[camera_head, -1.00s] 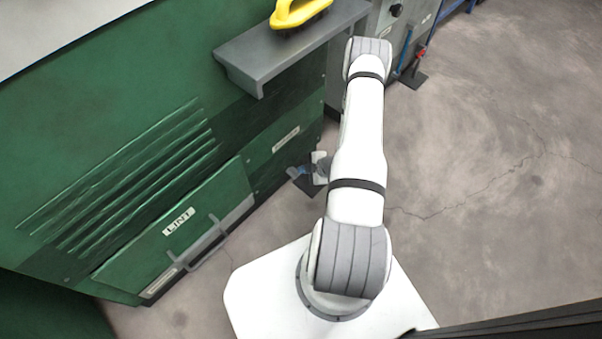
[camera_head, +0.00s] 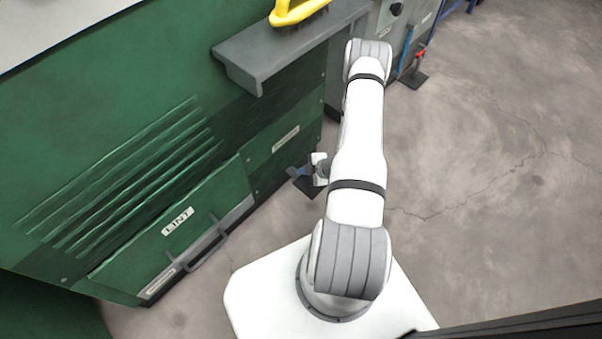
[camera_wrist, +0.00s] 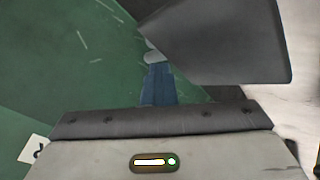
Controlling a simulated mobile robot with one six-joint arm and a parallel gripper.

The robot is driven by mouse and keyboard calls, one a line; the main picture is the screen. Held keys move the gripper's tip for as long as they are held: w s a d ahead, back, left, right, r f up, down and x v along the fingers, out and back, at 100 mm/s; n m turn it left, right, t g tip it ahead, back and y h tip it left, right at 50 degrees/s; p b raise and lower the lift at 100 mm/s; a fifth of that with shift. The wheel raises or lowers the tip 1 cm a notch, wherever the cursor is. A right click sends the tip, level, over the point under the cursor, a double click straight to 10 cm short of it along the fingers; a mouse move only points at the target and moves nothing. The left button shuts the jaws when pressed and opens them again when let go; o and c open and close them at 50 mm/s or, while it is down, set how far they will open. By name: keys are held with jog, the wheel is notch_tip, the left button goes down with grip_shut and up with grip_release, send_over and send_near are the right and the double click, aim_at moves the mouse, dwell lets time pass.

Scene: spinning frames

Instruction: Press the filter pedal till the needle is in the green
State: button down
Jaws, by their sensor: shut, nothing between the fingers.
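My gripper (camera_head: 292,172) is low beside the green machine (camera_head: 120,100), left of my white arm. Its blue fingers are together and empty, and point left toward the machine's front. In the wrist view, the shut fingers (camera_wrist: 154,58) reach up the middle in front of green panelling. A dark flat piece (camera_head: 309,188) lies on the floor just below my gripper. It may be part of the filter pedal, but the arm and gripper partly cover it. I cannot tell whether I touch it. No gauge needle or green zone can be read.
A grey shelf (camera_head: 250,62) with a yellow-handled brush (camera_head: 296,11) juts out above. A LINT drawer (camera_head: 170,235) with a handle is at lower left. A red-and-blue lever (camera_head: 420,56) stands by a grey cabinet (camera_head: 398,28) farther back. The floor at right is clear.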

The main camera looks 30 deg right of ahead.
jog(key=shift+s+f+b, duration=0.1)
jog(key=shift+f+b, duration=0.2)
jog(key=shift+f, duration=0.2)
dwell(0.7)
jog(key=shift+r, duration=0.15)
jog(key=shift+r+p, duration=1.05)
jog(key=shift+r, duration=0.25)
notch_tip(320, 180, up, 5)
jog(key=p, duration=0.3)
jog(key=shift+p, duration=0.35)
